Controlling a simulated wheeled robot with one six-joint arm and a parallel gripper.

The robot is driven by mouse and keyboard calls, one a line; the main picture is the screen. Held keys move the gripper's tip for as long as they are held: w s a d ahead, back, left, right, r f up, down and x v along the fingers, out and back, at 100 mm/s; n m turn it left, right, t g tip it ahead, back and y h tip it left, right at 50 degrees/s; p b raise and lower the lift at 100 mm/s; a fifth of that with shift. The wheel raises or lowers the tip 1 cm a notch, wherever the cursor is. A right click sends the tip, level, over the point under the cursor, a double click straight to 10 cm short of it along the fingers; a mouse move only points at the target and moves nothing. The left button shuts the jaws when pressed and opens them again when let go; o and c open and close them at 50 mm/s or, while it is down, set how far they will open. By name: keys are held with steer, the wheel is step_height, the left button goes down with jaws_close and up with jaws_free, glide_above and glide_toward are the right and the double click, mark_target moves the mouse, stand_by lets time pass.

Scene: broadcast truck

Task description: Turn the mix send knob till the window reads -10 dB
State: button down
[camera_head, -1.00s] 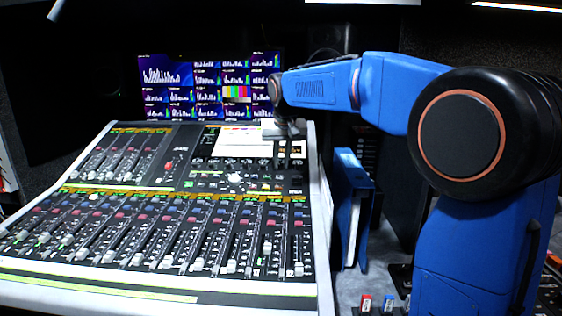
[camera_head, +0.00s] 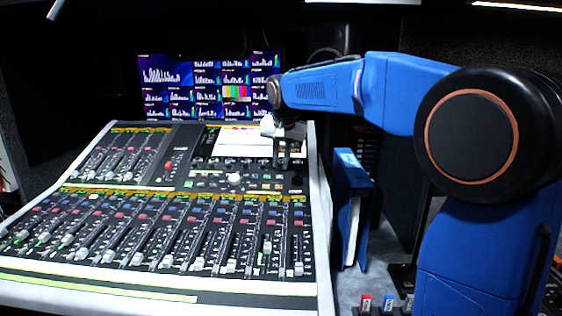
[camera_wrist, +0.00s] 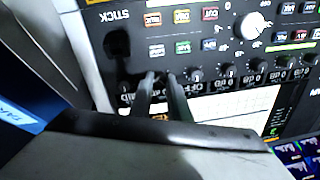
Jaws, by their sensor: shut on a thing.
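The mixing desk (camera_head: 180,205) slopes in front of me. My gripper (camera_head: 281,163) is at the upper right of its panel, fingers pointing down at the row of small knobs. In the wrist view my gripper (camera_wrist: 163,76) reaches the panel at the end of that row. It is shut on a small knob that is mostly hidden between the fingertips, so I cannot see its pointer.
A large white knob (camera_wrist: 252,27) and lit coloured buttons (camera_wrist: 182,47) lie near the fingers. Faders (camera_head: 170,245) fill the front. A blue binder (camera_head: 350,200) stands right of the desk, and screens (camera_head: 210,86) stand behind.

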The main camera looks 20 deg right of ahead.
steer(key=c, duration=1.7)
jaws_free()
steer(key=shift+r, duration=0.1)
steer(key=v, duration=1.7)
steer(key=shift+s+r, duration=0.1)
steer(key=shift+s, duration=0.1)
